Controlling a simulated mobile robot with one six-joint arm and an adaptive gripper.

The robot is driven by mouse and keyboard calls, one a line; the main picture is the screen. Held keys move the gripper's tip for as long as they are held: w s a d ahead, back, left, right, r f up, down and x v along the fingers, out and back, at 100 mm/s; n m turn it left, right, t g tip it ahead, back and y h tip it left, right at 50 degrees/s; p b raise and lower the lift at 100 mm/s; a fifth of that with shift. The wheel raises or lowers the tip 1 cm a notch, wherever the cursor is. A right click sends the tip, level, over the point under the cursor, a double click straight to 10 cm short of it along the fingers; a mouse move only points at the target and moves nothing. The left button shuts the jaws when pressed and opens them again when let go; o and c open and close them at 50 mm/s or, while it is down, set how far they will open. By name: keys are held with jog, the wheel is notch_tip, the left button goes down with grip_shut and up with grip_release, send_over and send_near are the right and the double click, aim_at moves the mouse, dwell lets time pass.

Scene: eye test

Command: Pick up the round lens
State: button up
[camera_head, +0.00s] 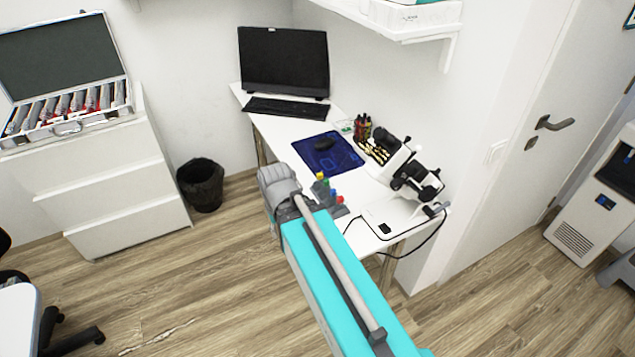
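I cannot make out a single round lens in the head camera view. An open case (68,128) with a dark lid lining stands on the white drawer cabinet at the left. It holds rows of thin pieces with red, dark and pale parts, too small to tell apart. My own teal and grey arm parts reach up from the bottom centre and hide part of the desk's near side. My gripper's fingers cannot be made out.
A black bin (201,184) stands beside the white drawer cabinet (110,190). Wooden floor (170,270) is clear in front.

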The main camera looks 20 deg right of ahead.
jog(key=w+d+f+m+h+b, duration=0.2)
jog(key=w+d+f+b, duration=0.1)
jog(key=w+d, duration=0.1)
jog(key=m+h+b, duration=1.2)
jog(key=m+b, duration=0.3)
jog(key=b, duration=0.1)
send_near(320, 181)
notch_tip(320, 181, up, 3)
jog(key=a, duration=0.1)
jog(key=shift+a+f+t, duration=0.1)
jog(key=shift+a+t, duration=0.1)
jog(key=shift+t, duration=0.2)
jog(key=shift+d, duration=0.1)
jog(key=shift+y, duration=0.3)
jog(key=b+x, duration=0.3)
jog(key=x, duration=0.4)
jog(key=shift+d+f, duration=0.15)
jog(key=shift+f, duration=0.05)
jog(key=shift+d+f, duration=0.15)
jog(key=shift+d, duration=0.4)
